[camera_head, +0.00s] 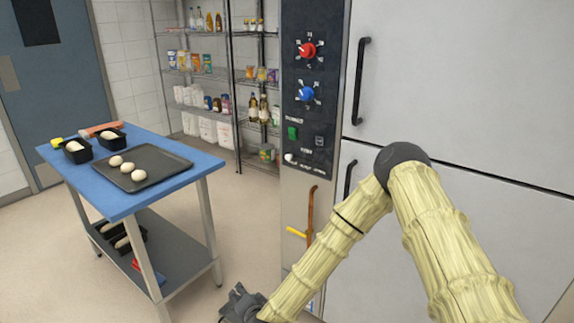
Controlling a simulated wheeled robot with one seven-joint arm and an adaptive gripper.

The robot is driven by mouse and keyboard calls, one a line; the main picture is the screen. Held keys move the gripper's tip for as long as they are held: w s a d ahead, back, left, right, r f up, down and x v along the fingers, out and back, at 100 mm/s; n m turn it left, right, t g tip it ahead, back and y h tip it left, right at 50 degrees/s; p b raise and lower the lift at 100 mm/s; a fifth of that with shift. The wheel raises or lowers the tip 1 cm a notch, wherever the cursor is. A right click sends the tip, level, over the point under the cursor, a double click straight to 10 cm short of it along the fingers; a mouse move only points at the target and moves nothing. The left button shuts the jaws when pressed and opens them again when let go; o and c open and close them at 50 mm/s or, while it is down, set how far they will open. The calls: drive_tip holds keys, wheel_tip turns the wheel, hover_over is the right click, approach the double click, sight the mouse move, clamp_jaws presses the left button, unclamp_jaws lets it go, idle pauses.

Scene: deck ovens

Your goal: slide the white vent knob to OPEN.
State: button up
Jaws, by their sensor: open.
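The white vent knob (289,157) is a small round knob near the bottom of the dark control panel (311,85). It sits at the left end of a horizontal slot with small lettering under it, too small to read surely. My gripper (238,305) is low in the picture at the bottom edge, well below and left of the knob, and apart from it. It is open, and no object shows between its fingers. Part of it is cut off by the frame.
The panel also carries a red dial (307,50), a blue dial (306,93) and a green switch (292,132). A blue table (75,180) with a dark tray stands left. Floor between is clear.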

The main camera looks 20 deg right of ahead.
drive_tip(key=w+d+r+m+t+h, duration=0.1)
drive_tip(key=w+d+r+m+t, duration=0.1)
drive_tip(key=w+r, duration=0.35)
drive_tip(key=w+d+r+m+t+h, duration=0.1)
drive_tip(key=w+d+r+m+h, duration=0.15)
drive_tip(key=w+r, duration=0.3)
drive_tip(key=m+h, duration=0.7)
drive_tip(key=m, duration=0.3)
approach(288, 158)
drive_tip(key=shift+t, duration=0.5)
drive_tip(key=x, duration=0.6)
drive_tip(key=f+p+x, duration=0.1)
drive_tip(key=x, duration=0.2)
drive_tip(key=shift+w+d, duration=0.15)
drive_tip(key=shift+d, duration=0.05)
drive_tip(key=shift+c, duration=0.2)
clamp_jaws()
